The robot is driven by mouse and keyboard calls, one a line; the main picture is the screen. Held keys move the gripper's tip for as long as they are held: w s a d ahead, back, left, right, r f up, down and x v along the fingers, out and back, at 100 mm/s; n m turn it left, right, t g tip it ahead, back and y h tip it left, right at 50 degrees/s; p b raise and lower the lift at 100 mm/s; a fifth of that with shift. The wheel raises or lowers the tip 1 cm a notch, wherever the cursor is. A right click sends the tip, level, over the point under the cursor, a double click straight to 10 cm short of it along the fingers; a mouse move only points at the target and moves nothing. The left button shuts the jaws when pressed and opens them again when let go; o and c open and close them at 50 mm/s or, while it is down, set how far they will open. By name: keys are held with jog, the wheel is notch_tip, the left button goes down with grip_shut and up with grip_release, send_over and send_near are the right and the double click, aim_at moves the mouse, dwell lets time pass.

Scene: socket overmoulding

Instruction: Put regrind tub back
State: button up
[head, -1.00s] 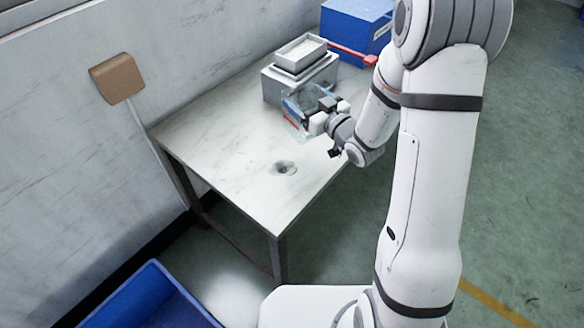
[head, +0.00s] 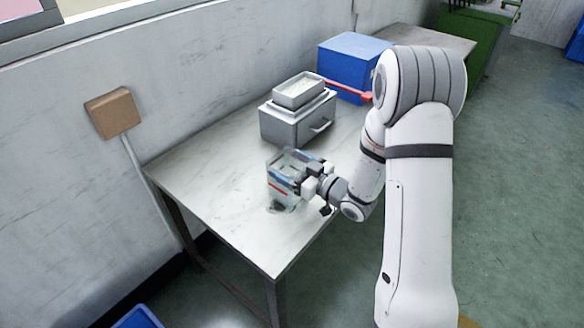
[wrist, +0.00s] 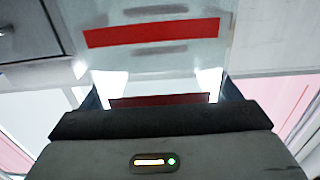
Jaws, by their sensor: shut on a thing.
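The regrind tub (head: 281,186) is a clear, see-through container with a red stripe on its side. My gripper (head: 309,178) is shut on the tub's near right side, above the front part of the table. In the wrist view the tub's wall and red stripe (wrist: 152,32) fill the upper middle, with the dark gripper body (wrist: 160,122) below. The dark round mark (head: 277,207) on the tabletop shows just under the tub. I cannot tell whether the tub touches the table.
The marble-like table (head: 222,185) stands against the wall. A grey drawer box (head: 283,127) carries a pale tray (head: 299,91) of whitish material. A blue box (head: 352,62) with a red handle stands behind. A blue bin (head: 139,318) is on the floor. The table's left part is clear.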

jog(key=shift+f, duration=0.2)
jog(key=shift+f, duration=0.15)
jog(key=o, duration=1.5)
jog(key=shift+r, duration=0.2)
